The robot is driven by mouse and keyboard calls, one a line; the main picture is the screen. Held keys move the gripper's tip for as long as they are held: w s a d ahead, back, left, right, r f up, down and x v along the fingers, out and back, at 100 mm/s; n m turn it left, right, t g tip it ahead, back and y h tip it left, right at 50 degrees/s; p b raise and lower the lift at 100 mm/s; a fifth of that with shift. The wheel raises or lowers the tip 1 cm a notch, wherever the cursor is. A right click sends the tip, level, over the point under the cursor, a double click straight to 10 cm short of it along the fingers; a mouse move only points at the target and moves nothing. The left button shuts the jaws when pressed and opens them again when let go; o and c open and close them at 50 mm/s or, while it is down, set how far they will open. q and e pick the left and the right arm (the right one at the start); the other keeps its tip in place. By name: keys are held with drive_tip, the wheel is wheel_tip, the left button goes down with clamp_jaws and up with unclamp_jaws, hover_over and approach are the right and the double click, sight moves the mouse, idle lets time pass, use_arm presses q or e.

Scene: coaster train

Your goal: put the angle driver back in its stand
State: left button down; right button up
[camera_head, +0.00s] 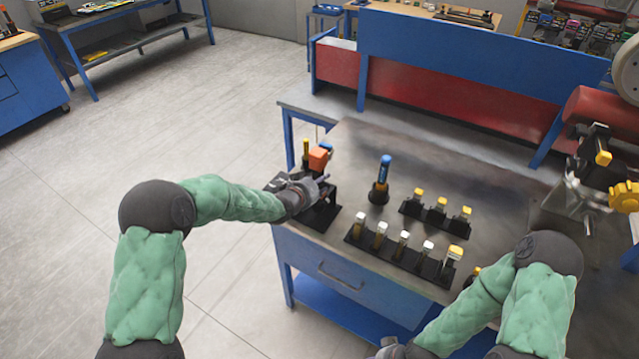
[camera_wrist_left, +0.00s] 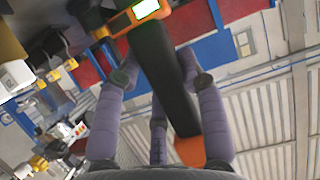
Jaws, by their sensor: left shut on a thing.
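The angle driver has a black body and orange parts; its orange head (camera_head: 319,157) shows just beyond my left gripper (camera_head: 316,187) at the left end of the bench. In the left wrist view the driver's black handle (camera_wrist_left: 163,65) runs between the fingers of my left gripper (camera_wrist_left: 160,82), which is shut on it. A lit screen shows at one end and an orange cap at the other. A black stand (camera_head: 322,216) is below the gripper, partly hidden by it; I cannot tell whether the driver touches it. My right gripper is mostly cut off at the bottom edge.
A blue-topped driver (camera_head: 384,170) stands upright in a black base right of my left gripper. Two black racks, a front one (camera_head: 392,258) and a back one (camera_head: 428,216), hold several yellow- or white-capped pieces. The bench's back middle (camera_head: 440,165) is clear.

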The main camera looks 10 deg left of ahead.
use_arm(q)
drive_tip(key=shift+w+r, duration=0.1)
drive_tip(key=shift+r, duration=0.1)
drive_tip(key=c, duration=0.7)
unclamp_jaws()
drive_tip(key=shift+f, duration=0.15)
drive_tip(key=shift+s+f, duration=0.25)
drive_tip(key=shift+f, duration=0.05)
drive_tip(key=shift+s+a+r, duration=0.15)
drive_tip(key=shift+s+r, duration=0.15)
drive_tip(key=v, duration=1.1)
drive_tip(key=shift+r, duration=0.2)
